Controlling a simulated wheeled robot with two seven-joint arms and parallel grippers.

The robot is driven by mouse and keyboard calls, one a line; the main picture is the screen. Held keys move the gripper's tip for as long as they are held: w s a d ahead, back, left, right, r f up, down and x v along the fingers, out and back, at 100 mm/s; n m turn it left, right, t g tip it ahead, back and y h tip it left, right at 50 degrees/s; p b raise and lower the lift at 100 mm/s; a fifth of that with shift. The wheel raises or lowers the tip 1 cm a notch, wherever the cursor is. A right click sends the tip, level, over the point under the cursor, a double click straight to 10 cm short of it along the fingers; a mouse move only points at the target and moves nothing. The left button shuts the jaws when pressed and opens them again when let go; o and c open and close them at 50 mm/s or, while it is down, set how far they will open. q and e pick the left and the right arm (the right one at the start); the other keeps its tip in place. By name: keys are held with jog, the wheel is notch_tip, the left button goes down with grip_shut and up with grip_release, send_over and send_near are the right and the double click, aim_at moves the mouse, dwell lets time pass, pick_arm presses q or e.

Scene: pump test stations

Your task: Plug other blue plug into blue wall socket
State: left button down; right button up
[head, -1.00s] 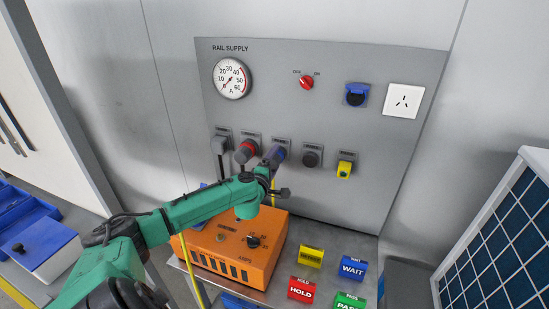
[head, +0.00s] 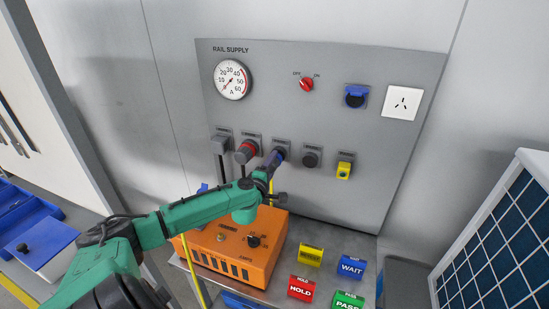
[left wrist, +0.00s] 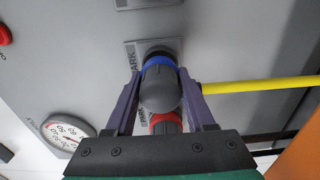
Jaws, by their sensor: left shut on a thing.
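My left gripper (head: 272,163) is at the row of parking holders on the wall panel. In the left wrist view its two purple fingers (left wrist: 162,88) are closed on either side of a grey plug with a blue ring (left wrist: 161,82). The plug's front end is at a holder marked PARK (left wrist: 136,54); I cannot tell whether it is still inserted. The blue wall socket (head: 356,97) is higher and to the right on the panel, with its blue lid raised and its dark face showing. My right gripper is not in view.
Other parking holders hold a grey plug (head: 221,145), a red-ringed plug (head: 246,152) and a yellow piece (head: 344,171). A red switch (head: 306,84) and white outlet (head: 403,102) are on the panel. An orange box (head: 238,252) stands below. A yellow cable (left wrist: 260,85) runs beside the gripper.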

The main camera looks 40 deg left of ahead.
pick_arm(q)
jog(key=p+v, duration=0.4)
jog(key=shift+s, duration=0.15)
dwell(0.6)
